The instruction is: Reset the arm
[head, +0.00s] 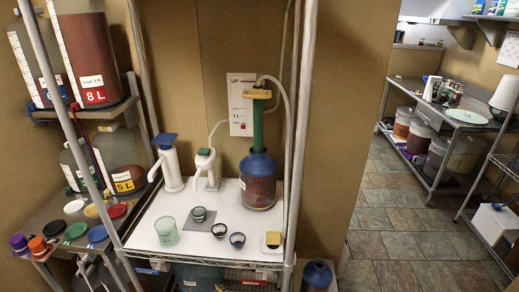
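My gripper is not in the head view, and no part of my arm can be made out there. The head view looks down on a white-topped wire rack (160,232). On its top stand a dark red jug with a blue collar and a green neck (258,190), a white pump with a blue top (168,165) and a white tap with a green top (207,170). A pale green glass (166,231) and several small dark-rimmed cups, one of them on a grey pad (205,222), stand near the front. I cannot see the arm's pose.
Metal posts (301,130) frame the rack. At left, shelves hold large jugs, one labelled 8 L (88,60) and one 5 L (120,165), with coloured lids below. A blue-topped container (317,274) stands low beside the rack. Tiled floor (400,225) is open at right, before steel tables.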

